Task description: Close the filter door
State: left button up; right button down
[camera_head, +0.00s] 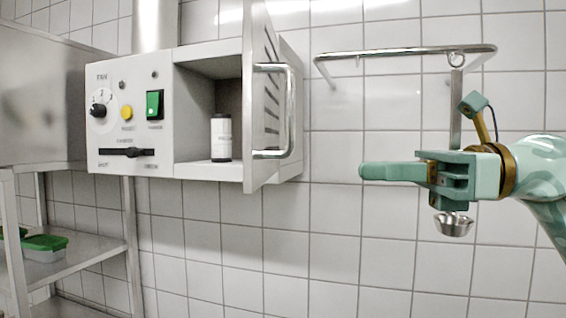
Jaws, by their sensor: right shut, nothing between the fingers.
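The filter door (262,165) is a slatted metal panel on the right part of the wall-mounted hood unit. It stands open, swung out toward me, with a chrome bar handle (291,112) on its right face. The open compartment (191,118) behind it shows a white and black cylinder (221,138) standing inside. My right gripper (364,171) is to the right of the door, shut and empty, its fingers pointing left. A gap lies between its fingertips and the handle. My left gripper is not in view.
The unit's control panel (130,88) carries a knob, a yellow button, a green switch and a slider. A wall rail (405,52) runs above my right gripper, with a ladle (453,226) hanging behind it. A metal shelf (75,262) with green-lidded boxes stands at lower left.

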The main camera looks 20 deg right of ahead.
aim_at(255, 170)
jog(key=p+x, duration=0.5)
jog(key=x, duration=0.6)
jog(key=shift+a+r, duration=0.15)
jog(key=shift+r, duration=0.05)
jog(key=shift+w+a+f+p, duration=0.15)
jog(key=shift+a+p, duration=0.25)
jog(key=shift+a, duration=0.05)
jog(key=shift+d, duration=0.1)
